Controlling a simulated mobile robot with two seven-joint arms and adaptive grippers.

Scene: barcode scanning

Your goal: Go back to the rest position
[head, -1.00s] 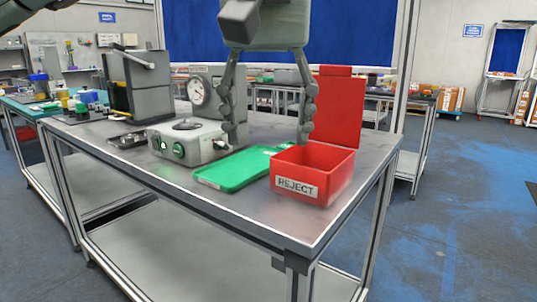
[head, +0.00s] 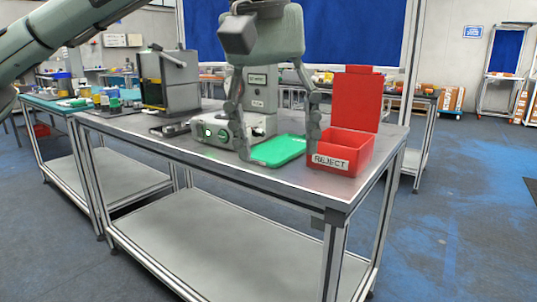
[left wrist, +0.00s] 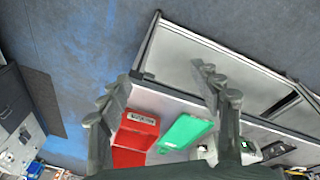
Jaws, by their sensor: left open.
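My left gripper (head: 277,155) hangs in front of the table in the head view, its two fingers wide apart with nothing between them. It also shows in the left wrist view (left wrist: 165,80), fingers spread over the table edge. In the head view its fingers partly cover the green tray (head: 277,152) and the grey device with a green button (head: 212,131). The red REJECT bin (head: 342,155) stands just right of the fingers, its back panel upright. My right gripper is in neither view.
The grey table (head: 190,157) has a lower shelf (head: 230,235), bare in view. A grey and black box-shaped unit (head: 168,80) stands at its left part. A second table with small coloured items (head: 110,98) is further left. Open floor (head: 460,220) lies to the right.

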